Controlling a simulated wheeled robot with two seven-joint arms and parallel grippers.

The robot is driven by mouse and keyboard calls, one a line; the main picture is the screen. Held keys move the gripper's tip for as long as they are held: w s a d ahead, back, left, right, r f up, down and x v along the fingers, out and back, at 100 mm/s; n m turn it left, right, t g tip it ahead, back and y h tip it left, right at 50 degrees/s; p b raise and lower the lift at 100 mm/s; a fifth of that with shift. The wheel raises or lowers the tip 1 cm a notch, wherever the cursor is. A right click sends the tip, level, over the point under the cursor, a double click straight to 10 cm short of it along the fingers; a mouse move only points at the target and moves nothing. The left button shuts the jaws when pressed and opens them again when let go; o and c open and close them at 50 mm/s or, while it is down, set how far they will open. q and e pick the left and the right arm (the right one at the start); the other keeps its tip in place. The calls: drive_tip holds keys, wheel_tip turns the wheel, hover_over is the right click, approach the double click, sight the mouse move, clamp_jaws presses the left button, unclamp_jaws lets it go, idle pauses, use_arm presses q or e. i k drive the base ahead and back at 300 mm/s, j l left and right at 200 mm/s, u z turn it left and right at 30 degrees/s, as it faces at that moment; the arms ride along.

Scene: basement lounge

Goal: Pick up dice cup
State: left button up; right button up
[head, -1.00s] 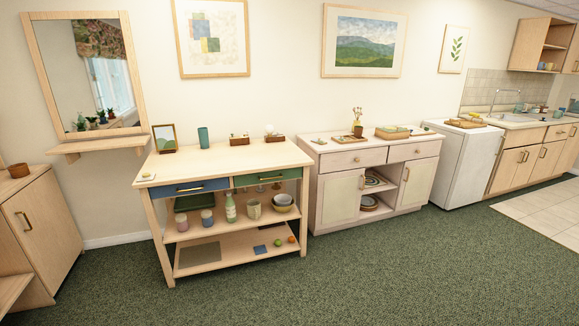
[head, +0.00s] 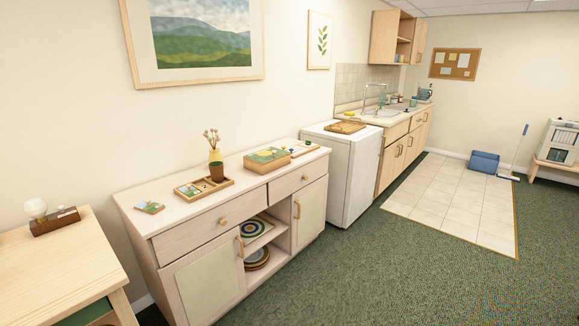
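A small brown cup (head: 217,171), which looks like the dice cup, stands upright on the pale wooden sideboard (head: 150,224) in the head view. It is at the back edge of a shallow wooden tray (head: 204,188), close in front of a yellow vase with flowers (head: 214,153). I cannot tell whether the cup touches the tray. Neither of my grippers is in view.
A game box (head: 267,160) and a flat board (head: 301,148) lie on the sideboard to the right, a small card (head: 149,207) to the left. A wooden table (head: 62,258) stands at the near left. The green carpet (head: 375,275) is clear.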

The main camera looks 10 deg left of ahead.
sight(216, 168)
drive_tip(key=i+l, duration=0.1)
drive_tip(key=i, duration=0.35)
drive_tip(key=i+u, duration=0.15)
drive_tip(key=i, duration=0.35)
drive_tip(key=i+l, duration=0.2)
drive_tip(key=i, duration=0.25)
drive_tip(key=i+l+u, duration=0.15)
drive_tip(key=i, duration=0.35)
